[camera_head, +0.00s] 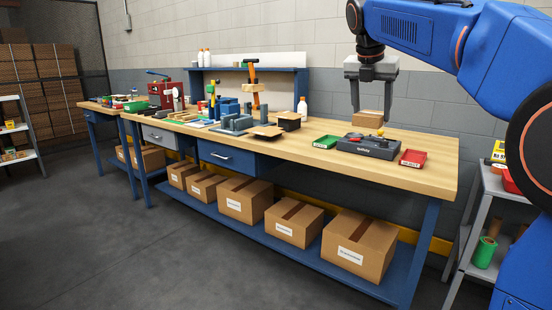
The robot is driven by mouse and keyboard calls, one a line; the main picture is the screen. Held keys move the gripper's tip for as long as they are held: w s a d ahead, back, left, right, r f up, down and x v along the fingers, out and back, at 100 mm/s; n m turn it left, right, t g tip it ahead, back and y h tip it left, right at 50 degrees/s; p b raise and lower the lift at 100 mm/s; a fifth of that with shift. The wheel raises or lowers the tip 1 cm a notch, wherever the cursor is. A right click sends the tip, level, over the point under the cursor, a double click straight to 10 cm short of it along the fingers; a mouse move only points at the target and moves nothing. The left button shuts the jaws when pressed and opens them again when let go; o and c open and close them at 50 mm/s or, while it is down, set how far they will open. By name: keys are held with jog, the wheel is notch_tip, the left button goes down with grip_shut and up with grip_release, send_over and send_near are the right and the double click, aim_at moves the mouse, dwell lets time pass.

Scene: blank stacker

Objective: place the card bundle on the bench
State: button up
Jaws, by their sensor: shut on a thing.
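My gripper (369,103) hangs from the blue arm over the right part of the wooden bench (423,157). Its fingers point down and are shut on the card bundle (368,118), a small tan block. The bundle is just above or behind the dark grey device (369,147) on the bench. I cannot tell from this view whether the bundle touches the bench top.
A green tray (325,142) and a red tray (413,158) flank the grey device. Bare wood shows at the bench's right end. Cardboard boxes (359,245) fill the lower shelf.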

notch_tip(320, 180, down, 79)
jog(key=w+d+m+g+y, duration=0.1)
jog(key=m+g, duration=0.3)
jog(key=m, duration=1)
jog(key=w+d+m+g+y, duration=0.1)
jog(key=m+g, duration=0.3)
jog(key=m, duration=1)
jog(key=shift+w+m+y, duration=0.25)
jog(key=shift+m+y, duration=0.15)
jog(key=shift+r, duration=0.1)
